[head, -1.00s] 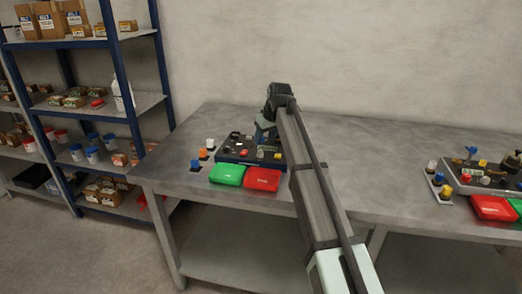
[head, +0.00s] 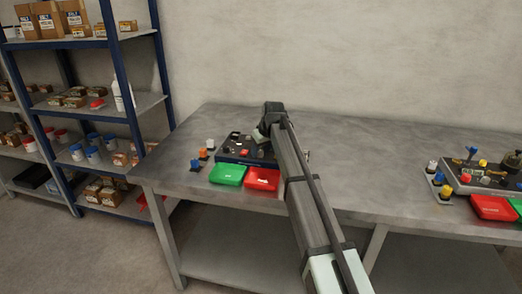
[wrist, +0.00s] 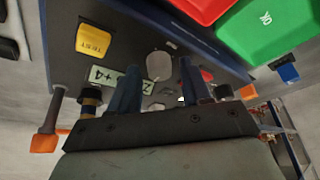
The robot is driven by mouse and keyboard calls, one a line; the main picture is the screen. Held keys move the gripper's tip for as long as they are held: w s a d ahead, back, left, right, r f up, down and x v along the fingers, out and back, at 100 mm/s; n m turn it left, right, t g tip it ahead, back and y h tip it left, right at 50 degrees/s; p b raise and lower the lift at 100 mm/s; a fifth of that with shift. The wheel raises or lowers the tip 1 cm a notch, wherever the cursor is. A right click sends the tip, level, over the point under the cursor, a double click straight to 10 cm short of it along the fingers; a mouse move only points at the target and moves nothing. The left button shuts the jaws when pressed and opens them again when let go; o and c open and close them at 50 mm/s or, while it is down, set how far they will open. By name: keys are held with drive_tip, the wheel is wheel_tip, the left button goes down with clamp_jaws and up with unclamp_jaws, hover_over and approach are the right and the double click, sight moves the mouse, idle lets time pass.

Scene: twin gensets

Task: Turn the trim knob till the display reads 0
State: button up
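A pale grey round knob (wrist: 159,65), likely the trim knob, shows in the wrist view on the dark panel (head: 236,158). My gripper (wrist: 158,78) is open, with its two dark blue fingers on either side of the knob and a small gap to each. A pale display (wrist: 103,74) beside the knob appears upside down and seems to read +4; a finger partly hides its label. In the head view my gripper (head: 262,137) is over the left panel, and my arm hides its right part.
A yellow button (wrist: 94,40) is by the display. A green tray (head: 227,174) and red tray (head: 262,179) lie before the panel. A second panel (head: 480,178) stands at right. The bench (head: 370,165) is clear between them.

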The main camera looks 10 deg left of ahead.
clamp_jaws()
drive_tip(key=shift+n, duration=0.3)
drive_tip(key=n+g, duration=0.1)
drive_tip(key=n, duration=0.1)
drive_tip(key=shift+w+d+n+y, duration=0.1)
drive_tip(key=shift+w+n+y, duration=0.05)
drive_tip(key=shift+n+y, duration=0.25)
drive_tip(key=shift+n+g+y, duration=0.3)
drive_tip(key=shift+n+g, duration=0.6)
drive_tip(key=shift+n, duration=1.3)
drive_tip(key=shift+o, duration=0.6)
unclamp_jaws()
drive_tip(key=shift+r, duration=0.1)
